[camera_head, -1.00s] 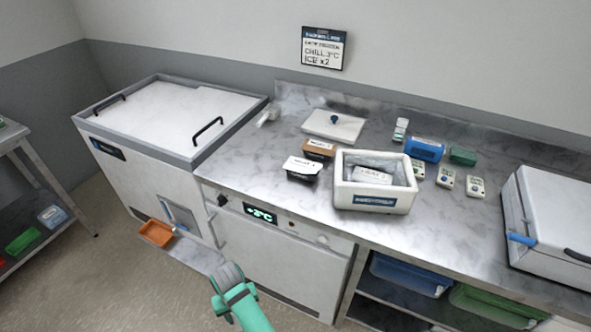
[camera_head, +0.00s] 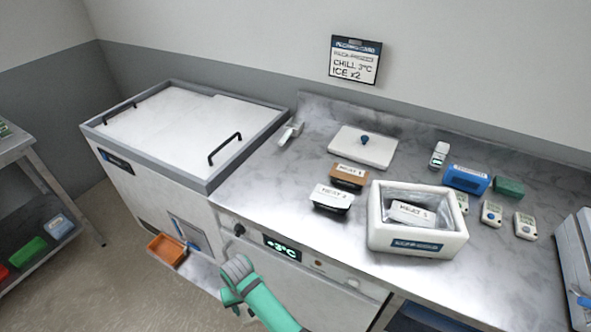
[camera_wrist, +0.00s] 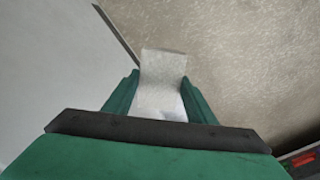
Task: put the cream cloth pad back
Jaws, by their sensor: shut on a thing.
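The cream cloth pad (camera_wrist: 163,68) is held between the green fingers of my gripper (camera_wrist: 160,92) in the wrist view. Its far end sticks out past the fingertips, and its near part lies between them. The gripper is shut on it. A pale floor shows behind the pad, with a plain light grey surface to the left. In the head view my green arm shows low in front of the counter, near the temperature display (camera_head: 283,248). The fingers and the pad cannot be made out there.
An open white cool box (camera_head: 417,246) with packs inside stands on the steel counter. Nearby are a brown box (camera_head: 349,176), a white-topped pack (camera_head: 332,198), a white lid (camera_head: 363,147) and a blue pack (camera_head: 467,178). A large chest (camera_head: 180,128) stands left; an orange tray (camera_head: 166,249) sits low.

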